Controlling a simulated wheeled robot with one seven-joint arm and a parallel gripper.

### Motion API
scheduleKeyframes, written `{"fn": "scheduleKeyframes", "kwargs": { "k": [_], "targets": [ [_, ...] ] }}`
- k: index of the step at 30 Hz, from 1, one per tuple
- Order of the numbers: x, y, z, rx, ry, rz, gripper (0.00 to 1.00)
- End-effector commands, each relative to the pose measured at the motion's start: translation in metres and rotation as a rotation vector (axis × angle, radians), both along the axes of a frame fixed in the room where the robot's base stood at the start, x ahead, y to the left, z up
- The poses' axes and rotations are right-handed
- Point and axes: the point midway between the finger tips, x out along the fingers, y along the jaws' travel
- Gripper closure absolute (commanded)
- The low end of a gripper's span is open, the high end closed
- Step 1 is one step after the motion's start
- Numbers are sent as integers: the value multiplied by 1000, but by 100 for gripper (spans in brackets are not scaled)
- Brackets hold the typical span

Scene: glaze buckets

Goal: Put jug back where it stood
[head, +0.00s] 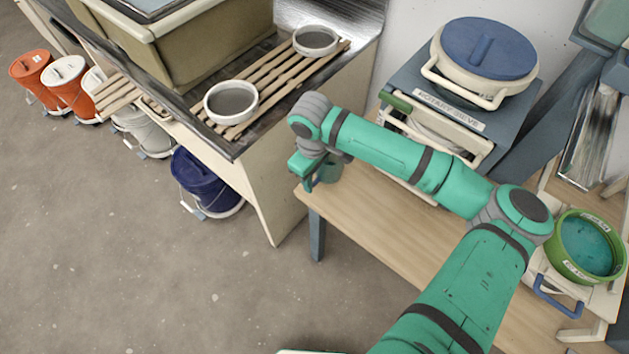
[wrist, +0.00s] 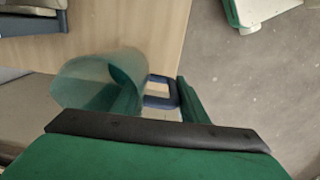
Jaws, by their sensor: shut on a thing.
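The jug (wrist: 82,82) is a see-through teal vessel with a dark blue handle (wrist: 160,78) in the wrist view. My gripper (wrist: 160,100) has its two green fingers on either side of the handle and is shut on it. In the head view my gripper (head: 304,178) is at the left end of the wooden table (head: 385,225). There the jug (head: 331,172) shows only as a small green part behind my wrist. I cannot tell whether its bottom touches the table.
A counter with a slatted rack (head: 262,88) and two grey bowls stands left of my gripper. A rotary sieve (head: 485,60) stands behind the table. A green bucket of teal glaze (head: 588,247) is at the right.

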Motion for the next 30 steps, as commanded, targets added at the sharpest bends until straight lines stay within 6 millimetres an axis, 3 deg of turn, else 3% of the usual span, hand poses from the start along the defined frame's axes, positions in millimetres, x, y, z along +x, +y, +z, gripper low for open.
{"fn": "scheduleKeyframes", "kwargs": {
  "k": [8, 20, 21, 23, 30],
  "targets": [
    [3, 2, -34, 0, 1, 1, 100],
    [3, 2, -39, 1, 1, 1, 100],
    [4, 2, -39, 0, 0, 1, 55],
    [4, 2, -39, 0, 0, 1, 41],
    [4, 2, -39, 0, 0, 1, 41]
  ]
}}
